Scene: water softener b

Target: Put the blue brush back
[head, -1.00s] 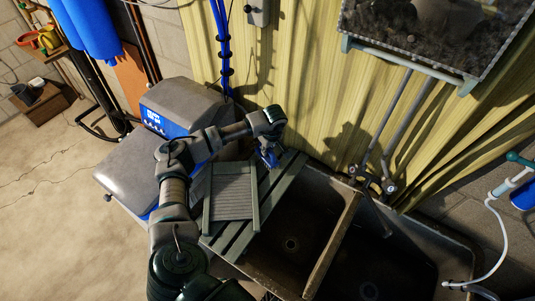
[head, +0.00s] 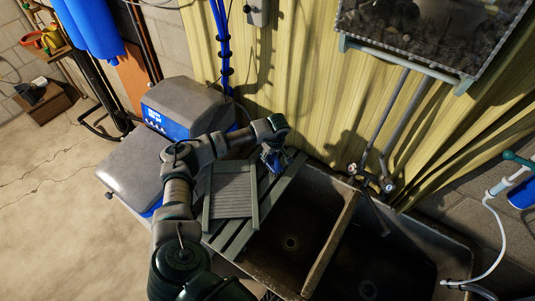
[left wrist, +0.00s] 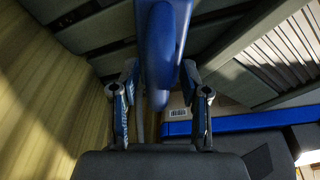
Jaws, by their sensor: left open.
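The blue brush (left wrist: 160,45) shows in the left wrist view as a rounded blue shape running from the top edge down between my fingers. My left gripper (left wrist: 160,85) is open, with one finger on each side of the brush and gaps visible between them. In the head view my left gripper (head: 271,161) is over the back end of the grey-green slatted rack (head: 262,205), close to the wooden wall. There the brush cannot be told apart from the blue parts of the gripper. My right gripper is not in view.
A washboard (head: 232,194) lies on the slats. A dark double sink (head: 290,245) is to the right, with a tap (head: 372,180) behind. The grey water softener (head: 185,105) stands left, against the wall. Blue pipes (head: 222,45) run down the wall.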

